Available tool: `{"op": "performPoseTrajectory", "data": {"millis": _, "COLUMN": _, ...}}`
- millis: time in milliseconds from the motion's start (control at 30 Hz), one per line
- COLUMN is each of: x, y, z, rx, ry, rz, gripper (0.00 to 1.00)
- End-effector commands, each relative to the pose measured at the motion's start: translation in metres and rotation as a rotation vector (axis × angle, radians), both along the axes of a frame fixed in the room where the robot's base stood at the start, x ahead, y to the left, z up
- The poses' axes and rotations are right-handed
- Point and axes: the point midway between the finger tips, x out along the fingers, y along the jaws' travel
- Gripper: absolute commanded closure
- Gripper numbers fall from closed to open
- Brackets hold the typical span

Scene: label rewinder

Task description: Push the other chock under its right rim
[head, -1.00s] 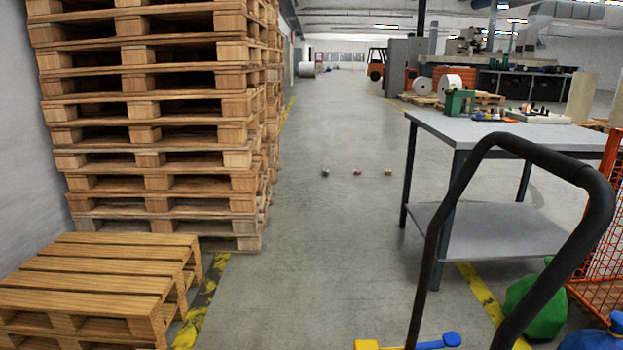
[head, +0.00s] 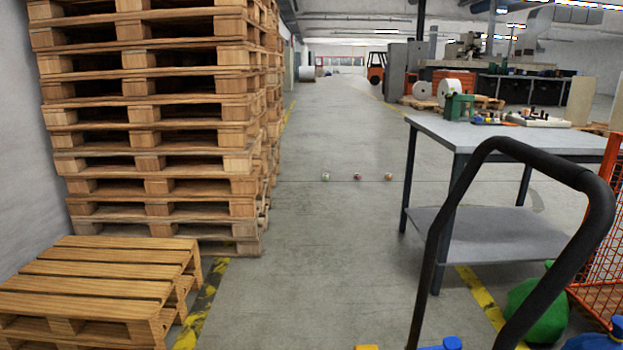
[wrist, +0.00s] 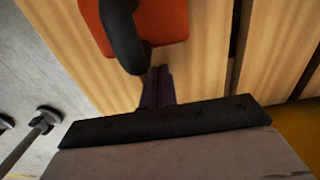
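No chock can be made out for certain in either view. In the head view two white rolls, one larger (head: 449,89) and one smaller (head: 421,90), stand far off near a low pallet; their lower rims are too small to read. The wrist view looks closely at pale wooden slats (wrist: 75,50). An orange block with a black curved part (wrist: 165,25) lies at its top. A black strip (wrist: 165,122) on a grey body crosses the lower half. I cannot tell which of these belong to my gripper, and its fingertips are not clear.
A tall pallet stack (head: 150,120) and a low pallet (head: 95,280) line the left. A grey table (head: 500,135) stands right, behind a black tubular handle (head: 430,250). Three small balls (head: 357,176) lie on the floor mid-aisle. The aisle between is otherwise clear.

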Motion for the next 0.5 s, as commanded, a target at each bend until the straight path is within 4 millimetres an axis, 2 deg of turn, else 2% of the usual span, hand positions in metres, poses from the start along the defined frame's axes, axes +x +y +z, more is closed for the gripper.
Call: {"op": "performPoseTrajectory", "data": {"millis": 500, "x": 0.0001, "y": 0.0051, "z": 0.0000, "rx": 0.000, "ry": 0.000, "rz": 0.000, "gripper": 1.00}}
